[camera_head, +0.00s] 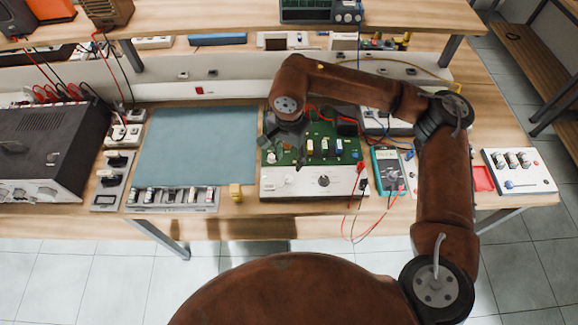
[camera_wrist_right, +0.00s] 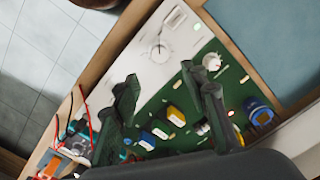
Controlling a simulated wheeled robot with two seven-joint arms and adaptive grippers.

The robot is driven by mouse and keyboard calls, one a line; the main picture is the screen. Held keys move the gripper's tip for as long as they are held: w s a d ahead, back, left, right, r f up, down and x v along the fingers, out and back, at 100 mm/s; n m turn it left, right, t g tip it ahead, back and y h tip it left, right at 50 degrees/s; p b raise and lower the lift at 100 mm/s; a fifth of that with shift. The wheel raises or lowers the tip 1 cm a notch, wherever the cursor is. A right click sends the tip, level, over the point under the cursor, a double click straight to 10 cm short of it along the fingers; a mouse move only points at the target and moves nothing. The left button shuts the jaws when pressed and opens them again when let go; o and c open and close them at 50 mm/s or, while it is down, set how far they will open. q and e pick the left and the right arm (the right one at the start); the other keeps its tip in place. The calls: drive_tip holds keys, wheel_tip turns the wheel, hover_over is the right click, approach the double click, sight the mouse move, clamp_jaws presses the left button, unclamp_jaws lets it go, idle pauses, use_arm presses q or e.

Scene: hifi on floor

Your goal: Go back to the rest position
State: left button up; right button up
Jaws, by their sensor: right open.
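My right arm reaches in from the right in the head view and bends over the workbench. My right gripper (camera_head: 287,148) hangs at the left part of a green circuit board (camera_head: 318,160) with a white front panel. In the right wrist view the two dark fingers of the gripper (camera_wrist_right: 168,100) are spread apart, with nothing between them. The board (camera_wrist_right: 234,84) and its white panel (camera_wrist_right: 150,60) lie beyond the fingertips. I cannot tell how close the fingertips are to the board. My left gripper does not show.
A teal mat (camera_head: 195,147) lies left of the board. A black hifi unit (camera_head: 45,150) stands at the far left. A teal multimeter (camera_head: 388,172) with red and black leads is right of the board. A white switch box (camera_head: 520,172) sits at the right end. A shelf (camera_head: 230,20) runs behind.

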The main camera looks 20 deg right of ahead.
drive_tip(key=shift+r, duration=0.9)
